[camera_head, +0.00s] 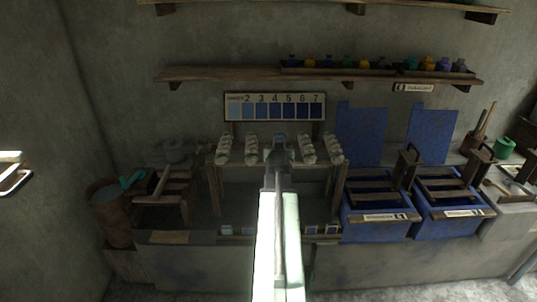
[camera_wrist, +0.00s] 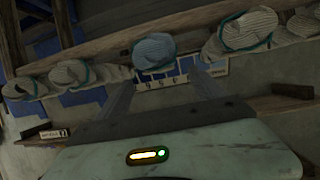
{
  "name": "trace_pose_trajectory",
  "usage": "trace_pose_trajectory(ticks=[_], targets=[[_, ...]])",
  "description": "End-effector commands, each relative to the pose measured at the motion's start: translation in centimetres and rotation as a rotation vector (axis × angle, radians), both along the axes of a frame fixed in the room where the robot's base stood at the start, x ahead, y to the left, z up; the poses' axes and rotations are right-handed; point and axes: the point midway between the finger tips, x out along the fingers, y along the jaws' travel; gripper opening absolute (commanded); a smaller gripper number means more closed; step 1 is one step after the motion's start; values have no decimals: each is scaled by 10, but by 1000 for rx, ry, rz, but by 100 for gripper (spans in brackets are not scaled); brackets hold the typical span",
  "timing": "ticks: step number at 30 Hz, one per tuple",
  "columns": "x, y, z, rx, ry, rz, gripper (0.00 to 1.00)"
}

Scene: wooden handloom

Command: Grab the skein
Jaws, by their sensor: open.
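Several skeins hang in a row on a wooden rack. The pale off-white ones show in the head view to the left (camera_head: 251,149) and right (camera_head: 308,149) of my gripper (camera_head: 279,158). In the wrist view, a blue-grey skein (camera_wrist: 153,49) lies straight ahead, between the lines of my two open fingers (camera_wrist: 162,76). The fingertips appear just short of it, with nothing held. Pale skeins with teal ties flank it on the left (camera_wrist: 72,73) and right (camera_wrist: 248,30). In the head view my gripper and arm largely cover the middle skein.
A numbered blue shade chart (camera_head: 275,107) stands behind the rack. Blue vats (camera_head: 375,225) with wooden frames stand to the right. A wooden bucket (camera_head: 108,212) stands at the left. A shelf (camera_head: 230,76) with small jars runs above.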

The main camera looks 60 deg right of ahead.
Motion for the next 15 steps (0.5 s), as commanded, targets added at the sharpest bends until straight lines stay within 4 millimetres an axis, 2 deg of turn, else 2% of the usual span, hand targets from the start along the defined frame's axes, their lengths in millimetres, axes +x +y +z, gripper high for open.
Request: trace_pose_trajectory(ticks=[5, 10, 15], targets=[[3, -4, -3, -2, -1, 1, 78], [16, -19, -12, -1, 0, 4, 78], [19, -22, -15, 0, 1, 6, 78]])
